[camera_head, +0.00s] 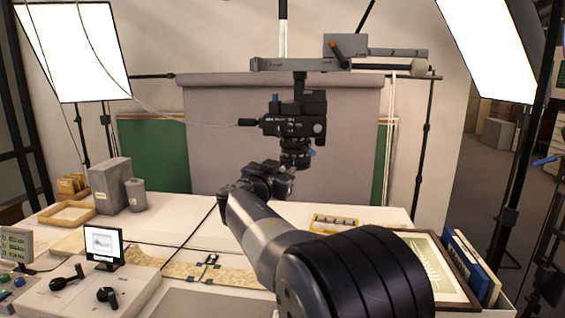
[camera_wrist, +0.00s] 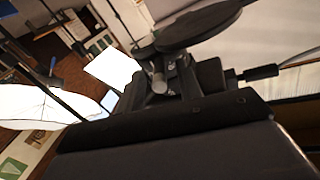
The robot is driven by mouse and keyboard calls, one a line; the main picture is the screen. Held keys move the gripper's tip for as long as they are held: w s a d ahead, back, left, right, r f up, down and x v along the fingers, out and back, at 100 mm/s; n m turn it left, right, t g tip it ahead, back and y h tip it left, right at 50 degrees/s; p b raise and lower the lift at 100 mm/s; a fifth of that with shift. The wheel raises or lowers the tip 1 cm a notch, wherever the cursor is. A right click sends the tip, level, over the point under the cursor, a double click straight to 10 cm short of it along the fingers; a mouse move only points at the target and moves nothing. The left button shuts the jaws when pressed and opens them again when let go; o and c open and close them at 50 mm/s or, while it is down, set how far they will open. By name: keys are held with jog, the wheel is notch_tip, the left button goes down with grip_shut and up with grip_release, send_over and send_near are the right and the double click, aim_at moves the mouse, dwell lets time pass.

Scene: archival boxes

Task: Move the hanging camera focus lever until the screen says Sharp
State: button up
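The hanging camera (camera_head: 293,118) is black and points down from an overhead arm, with its lens (camera_head: 294,155) at the bottom. In the wrist view a dark round part (camera_wrist: 205,22) is close above dark gripper-like parts. The screen (camera_head: 103,246) at the left shows a grey picture; its caption is too small to read.
The overhead arm (camera_head: 300,64) runs above the camera. Below, a long patterned strip (camera_head: 215,273) lies on the white table. A grey box (camera_head: 110,185) and a cylinder (camera_head: 136,195) stand at the left. A framed picture (camera_head: 425,262) lies at the right. Bright light panels flank the scene.

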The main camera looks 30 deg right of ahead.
jog(key=shift+w+d, duration=0.25)
jog(key=shift+d, duration=0.05)
grip_shut()
dwell(0.6)
